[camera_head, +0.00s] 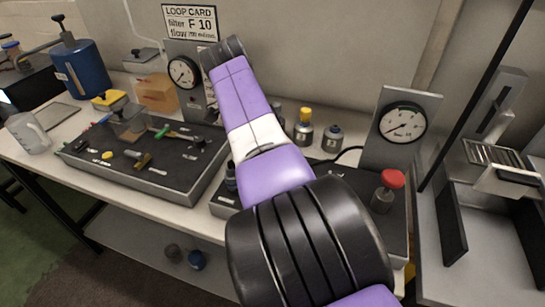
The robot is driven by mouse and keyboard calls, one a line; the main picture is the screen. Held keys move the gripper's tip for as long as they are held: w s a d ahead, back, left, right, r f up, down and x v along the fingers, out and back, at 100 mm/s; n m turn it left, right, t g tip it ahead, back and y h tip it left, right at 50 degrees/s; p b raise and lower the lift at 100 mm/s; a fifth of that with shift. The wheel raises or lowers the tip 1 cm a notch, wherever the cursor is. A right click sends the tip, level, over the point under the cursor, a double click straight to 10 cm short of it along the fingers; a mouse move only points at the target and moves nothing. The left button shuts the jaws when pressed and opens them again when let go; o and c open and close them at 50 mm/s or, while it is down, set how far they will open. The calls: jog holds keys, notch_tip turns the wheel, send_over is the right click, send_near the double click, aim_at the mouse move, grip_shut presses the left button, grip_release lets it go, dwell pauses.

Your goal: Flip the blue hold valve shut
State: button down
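A small blue piece (105,118), which may be the handle of the blue hold valve, shows at the back left of the dark left panel (150,183). It is too small for me to tell which way it is turned. My purple and black arm runs from the bottom right up over the bench to a black joint near the left gauge. My gripper is not visible; it is hidden beyond or behind the arm. The arm also covers the middle of the bench, including part of the right panel.
The left panel carries green and yellow handles. A dial gauge (183,72) stands behind it; another gauge (404,122) and a red knob (392,178) are at the right. A blue tank (82,68), a clear jug (28,133) and small bottles (304,128) stand around.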

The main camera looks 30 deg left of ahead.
jog(key=b, duration=0.2)
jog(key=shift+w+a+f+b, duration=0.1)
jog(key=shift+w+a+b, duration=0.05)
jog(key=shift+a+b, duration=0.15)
dwell(0.5)
